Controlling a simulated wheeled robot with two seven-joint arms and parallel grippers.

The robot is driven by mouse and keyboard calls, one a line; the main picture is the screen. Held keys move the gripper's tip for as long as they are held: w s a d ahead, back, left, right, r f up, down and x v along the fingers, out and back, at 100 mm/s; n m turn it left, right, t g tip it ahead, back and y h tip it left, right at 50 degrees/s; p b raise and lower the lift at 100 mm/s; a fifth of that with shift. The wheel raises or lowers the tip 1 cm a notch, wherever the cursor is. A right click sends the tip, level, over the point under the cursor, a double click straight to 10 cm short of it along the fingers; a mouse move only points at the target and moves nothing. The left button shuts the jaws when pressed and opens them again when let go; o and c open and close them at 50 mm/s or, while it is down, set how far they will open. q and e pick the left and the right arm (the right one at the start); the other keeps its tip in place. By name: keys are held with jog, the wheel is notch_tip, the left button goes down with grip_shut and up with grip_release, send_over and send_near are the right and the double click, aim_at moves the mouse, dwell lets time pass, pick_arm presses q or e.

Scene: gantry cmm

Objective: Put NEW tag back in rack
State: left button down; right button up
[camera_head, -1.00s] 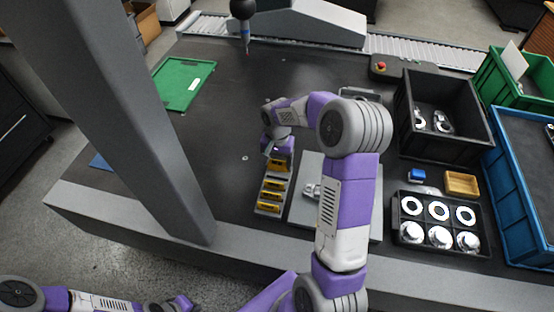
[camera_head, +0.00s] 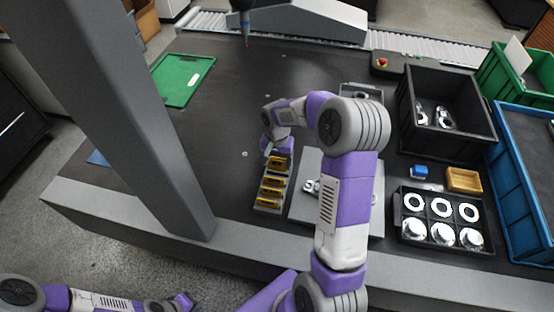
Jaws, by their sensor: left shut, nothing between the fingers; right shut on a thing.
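A grey rack (camera_head: 267,208) with slots stands on the dark table, holding several yellow tags (camera_head: 271,193) in a column. My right gripper (camera_head: 277,155) is over the far end of this rack, pointing down. It is shut on a yellow tag (camera_head: 279,163), which is at or just above the far slot. I cannot tell if it touches the rack, and its lettering is too small to read. My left gripper (camera_head: 184,303) is low at the bottom edge, shut and empty, off the table's front and far from the rack.
A grey plate (camera_head: 299,207) lies right of the rack, partly behind my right arm. Further right are a black parts tray (camera_head: 397,221), a yellow box (camera_head: 463,180) and a black bin (camera_head: 474,139). A grey column stands left.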

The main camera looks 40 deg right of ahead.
aim_at(277, 171)
jog(key=shift+f+b, duration=0.5)
jog(key=shift+f, duration=0.35)
dwell(1.5)
jog(key=shift+f, duration=0.45)
jog(key=shift+f+b, duration=0.25)
jog(key=shift+b, duration=0.2)
jog(key=shift+f, duration=0.35)
dwell(0.3)
jog(key=o, duration=1)
jog(key=shift+o, duration=0.2)
jog(key=shift+r, duration=0.15)
jog(key=shift+r+p, duration=2.65)
jog(key=shift+r, duration=0.8)
